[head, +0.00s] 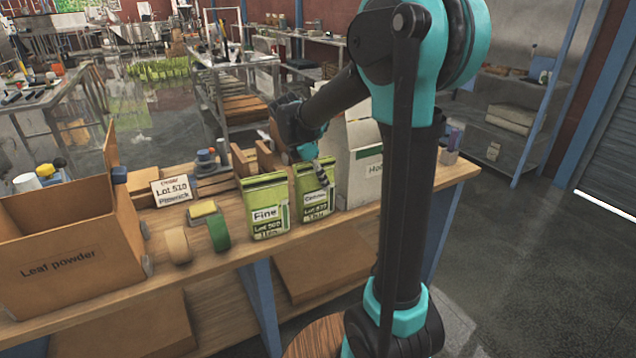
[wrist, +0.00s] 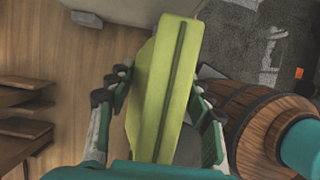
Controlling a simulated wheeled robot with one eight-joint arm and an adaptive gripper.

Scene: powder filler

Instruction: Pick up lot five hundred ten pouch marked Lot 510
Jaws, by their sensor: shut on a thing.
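Two green pouches stand side by side on the wooden bench in the head view. The left pouch (head: 268,208) reads "Fine" and a lot number too small to read surely. The right pouch (head: 313,203) has a coarse-looking label with a lot number that could be 510. My gripper (head: 322,172) is at the top of the right pouch. In the wrist view my gripper (wrist: 160,95) has its fingers on both sides of a yellow-green pouch (wrist: 167,75), shut on it. I cannot tell whether its base touches the bench.
A large grey-white box (head: 357,165) stands close behind and right of the pouches.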

